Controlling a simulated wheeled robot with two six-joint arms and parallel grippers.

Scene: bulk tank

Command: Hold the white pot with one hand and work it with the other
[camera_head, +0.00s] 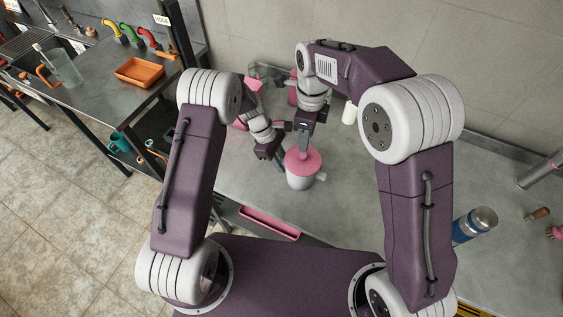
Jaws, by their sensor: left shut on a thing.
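The white pot (300,183) stands upright on the grey worktop, with a pink lid (312,160) on top. A small handle (321,177) sticks out at its right. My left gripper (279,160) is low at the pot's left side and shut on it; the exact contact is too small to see. My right gripper (303,148) points down from above at the middle of the lid. Its fingertips are at or just over the lid's top, and I cannot tell whether they are closed on a knob.
Pink containers (248,103) and a white cup (349,113) stand behind, near the wall. A pink tray (268,223) lies at the worktop's front edge. The worktop right of the pot is clear.

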